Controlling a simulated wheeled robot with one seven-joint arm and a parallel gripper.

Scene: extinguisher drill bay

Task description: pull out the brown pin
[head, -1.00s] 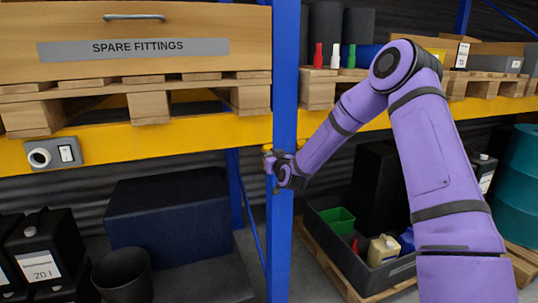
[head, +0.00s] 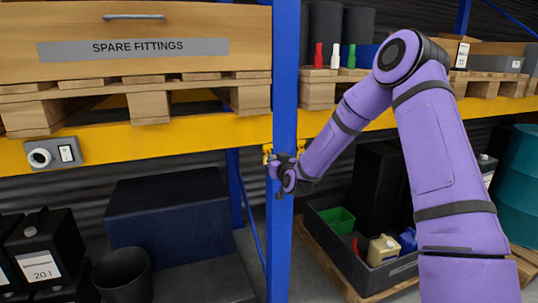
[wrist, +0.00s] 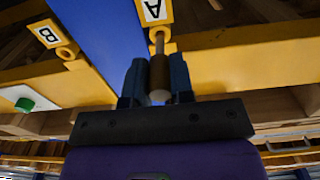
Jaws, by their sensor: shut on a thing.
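The brown pin (wrist: 159,76) is between the two dark fingers of my gripper (wrist: 157,70) in the wrist view, and the gripper is shut on its brown grip. A short paler shaft shows between the grip and the ring of the yellow lug marked A (wrist: 156,14). I cannot tell whether the shaft's tip is inside that ring. In the head view my gripper (head: 277,164) is in front of the blue post (head: 284,80), just below the yellow lugs, and the pin is hidden or too small to make out.
A second yellow lug marked B (wrist: 47,33) is to the left of the post. A yellow beam (head: 190,138) runs either side of the post. A grey switch box (head: 55,152) hangs on the left beam. A crate marked SPARE FITTINGS (head: 150,20) stands above.

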